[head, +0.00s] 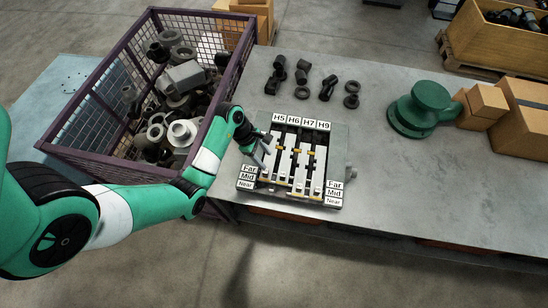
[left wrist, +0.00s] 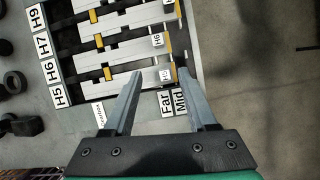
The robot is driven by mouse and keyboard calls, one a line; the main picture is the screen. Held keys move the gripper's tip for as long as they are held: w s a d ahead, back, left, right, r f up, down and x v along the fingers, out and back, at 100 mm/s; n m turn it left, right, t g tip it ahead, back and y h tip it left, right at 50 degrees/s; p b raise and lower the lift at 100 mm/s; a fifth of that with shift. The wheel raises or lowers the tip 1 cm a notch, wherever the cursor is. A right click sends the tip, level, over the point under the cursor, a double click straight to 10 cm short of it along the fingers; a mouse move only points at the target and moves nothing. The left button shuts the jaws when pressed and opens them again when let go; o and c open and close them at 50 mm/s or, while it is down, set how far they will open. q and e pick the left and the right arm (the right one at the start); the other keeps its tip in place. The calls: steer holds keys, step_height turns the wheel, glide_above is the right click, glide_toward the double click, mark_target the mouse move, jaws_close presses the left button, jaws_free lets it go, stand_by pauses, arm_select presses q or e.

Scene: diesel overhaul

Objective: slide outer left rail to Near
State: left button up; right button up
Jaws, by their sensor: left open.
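The rail fixture (head: 337,165) lies on the table with several pale rails under the labels H5, H6, H7 and H9. The outer left rail (head: 273,160), under H5, is partly hidden by my left gripper in the head view. My left gripper (head: 266,152) is open over the left side of the fixture, its fingers angled down. In the left wrist view, the outer left rail (left wrist: 112,85) runs across the picture. The end tab of this rail (left wrist: 166,75) shows between the open fingertips (left wrist: 161,74). Contact cannot be told. My right gripper is not in view.
Far, Mid and Near labels (head: 247,177) stand beside the fixture. A purple mesh crate (head: 110,150) of parts stands left, close to my left arm. Several dark parts (head: 302,75) lie behind the fixture. A green housing (head: 424,105) and cardboard boxes (head: 525,120) stand right.

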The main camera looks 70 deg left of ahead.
mark_target(265, 172)
arm_select(q)
steer(key=s+a+f+n, duration=0.2)
steer(key=s, duration=0.2)
steer(key=shift+m, duration=0.3)
steer(key=b+x, duration=0.1)
steer(key=x, duration=0.4)
steer(key=b+x, duration=0.1)
steer(key=x, duration=0.5)
steer(key=shift+w+f+b, duration=0.15)
steer(key=shift+w+b, duration=0.15)
steer(key=shift+b, duration=0.1)
jaws_close()
stand_by(0.3)
